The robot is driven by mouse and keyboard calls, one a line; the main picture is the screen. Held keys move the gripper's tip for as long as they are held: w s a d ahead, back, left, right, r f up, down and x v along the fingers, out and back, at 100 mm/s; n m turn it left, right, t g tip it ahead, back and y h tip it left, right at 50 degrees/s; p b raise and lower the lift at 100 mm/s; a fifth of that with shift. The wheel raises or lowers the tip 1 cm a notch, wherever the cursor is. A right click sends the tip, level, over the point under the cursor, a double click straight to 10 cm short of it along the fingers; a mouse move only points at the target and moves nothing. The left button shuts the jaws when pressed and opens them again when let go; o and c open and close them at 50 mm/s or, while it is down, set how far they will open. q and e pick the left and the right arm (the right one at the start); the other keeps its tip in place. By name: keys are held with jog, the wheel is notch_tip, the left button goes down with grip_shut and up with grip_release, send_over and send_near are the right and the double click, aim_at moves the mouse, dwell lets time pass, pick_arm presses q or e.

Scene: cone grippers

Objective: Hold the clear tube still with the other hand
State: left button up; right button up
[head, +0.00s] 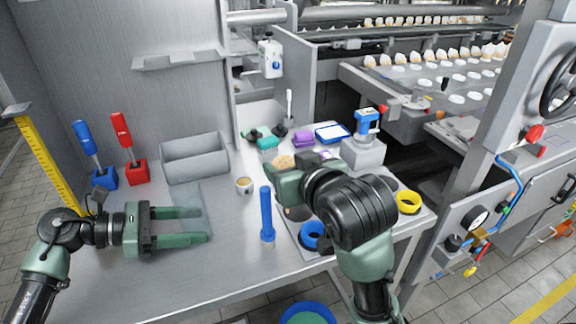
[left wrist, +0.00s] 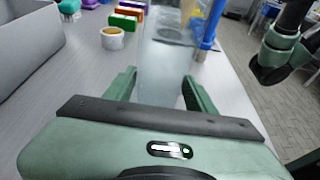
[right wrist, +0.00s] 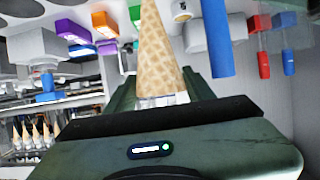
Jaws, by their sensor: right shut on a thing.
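The clear tube (head: 193,196) is faint and see-through, standing on the table at my left gripper's fingers. In the left wrist view the tube (left wrist: 168,62) shows ahead of and between the two fingers. My left gripper (head: 195,225) is open, its fingers well apart with a gap to the tube; I cannot tell how far they reach around it. My right gripper (head: 283,180) is shut on a wafer cone (right wrist: 162,55), which rises between its fingers in the right wrist view. In the head view my right arm hides most of the right gripper.
A blue rod (head: 267,212) stands upright between my grippers. A small cup (head: 244,186) and a grey bin (head: 195,158) are behind. A yellow ring (head: 408,203) and blue ring (head: 312,234) lie at the right. The table's front left is clear.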

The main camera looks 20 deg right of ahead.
pick_arm(q)
grip_shut()
jog(key=shift+n+t, duration=0.8)
jog(key=shift+t, duration=0.2)
jog(key=shift+w+m+g, duration=0.1)
jog(key=shift+m+g, duration=0.7)
jog(key=shift+g, duration=0.2)
jog(key=shift+m+g, duration=0.8)
jog(key=shift+g, duration=0.2)
jog(key=shift+a+n+t, duration=0.1)
jog(key=shift+n+t, duration=0.7)
jog(key=shift+t, duration=0.2)
